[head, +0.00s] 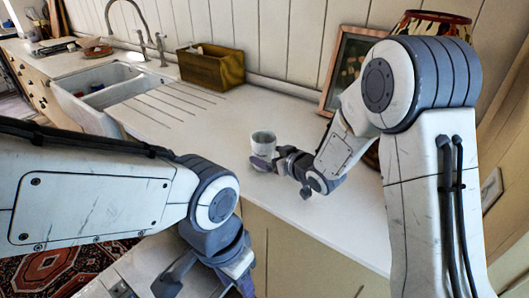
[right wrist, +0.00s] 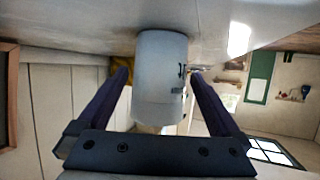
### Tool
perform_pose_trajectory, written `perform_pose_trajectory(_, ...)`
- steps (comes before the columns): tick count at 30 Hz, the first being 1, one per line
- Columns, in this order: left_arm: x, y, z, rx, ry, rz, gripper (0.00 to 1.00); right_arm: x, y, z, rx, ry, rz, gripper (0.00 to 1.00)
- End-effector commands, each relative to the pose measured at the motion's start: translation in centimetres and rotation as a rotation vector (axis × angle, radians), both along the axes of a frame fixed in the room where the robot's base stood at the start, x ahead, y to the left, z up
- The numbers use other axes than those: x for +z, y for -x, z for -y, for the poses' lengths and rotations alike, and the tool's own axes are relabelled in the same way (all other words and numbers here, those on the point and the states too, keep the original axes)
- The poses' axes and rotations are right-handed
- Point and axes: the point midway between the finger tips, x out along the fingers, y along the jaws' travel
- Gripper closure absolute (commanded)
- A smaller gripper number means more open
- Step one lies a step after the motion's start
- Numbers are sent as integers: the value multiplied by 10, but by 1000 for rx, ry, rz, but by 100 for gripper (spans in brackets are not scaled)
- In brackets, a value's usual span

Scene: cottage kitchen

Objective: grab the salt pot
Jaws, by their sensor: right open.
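The salt pot (head: 263,143) is a small whitish cylinder standing upright on the pale counter. In the right wrist view the pot (right wrist: 160,75) appears upside down, with small dark lettering on its side. My right gripper (head: 270,161) is open at the pot, low over the counter. In the right wrist view its two fingers (right wrist: 159,76) lie on either side of the pot, with a visible gap on each side. My left gripper (head: 207,279) is low at the bottom of the head view, away from the pot; its fingertips are not clearly shown.
A wooden box (head: 212,68) stands at the back of the counter (head: 180,112). A white sink (head: 92,92) with a tap lies to the left. A picture frame (head: 347,68) and a patterned pot (head: 438,25) stand at the right, behind my right arm. The counter around the salt pot is clear.

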Motion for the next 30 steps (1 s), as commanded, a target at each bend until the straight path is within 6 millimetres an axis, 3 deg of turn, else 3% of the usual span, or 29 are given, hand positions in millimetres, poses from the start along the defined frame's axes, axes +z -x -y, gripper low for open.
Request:
perform_pose_trajectory(6, 6, 0, 0, 0, 0, 0, 50, -10, -22, -15, 1, 0, 0, 0)
perform_pose_trajectory(14, 6, 0, 0, 0, 0, 0, 50, -12, -24, -16, 0, 1, -1, 0)
perform_pose_trajectory(20, 6, 0, 0, 0, 0, 0, 50, -12, -24, -16, 0, 0, 0, 73)
perform_pose_trajectory(21, 6, 0, 0, 0, 0, 0, 50, -12, -24, -16, 0, 0, 0, 76)
perform_pose_trajectory(30, 6, 0, 0, 0, 0, 0, 50, -6, -25, -16, -1, 0, 2, 76)
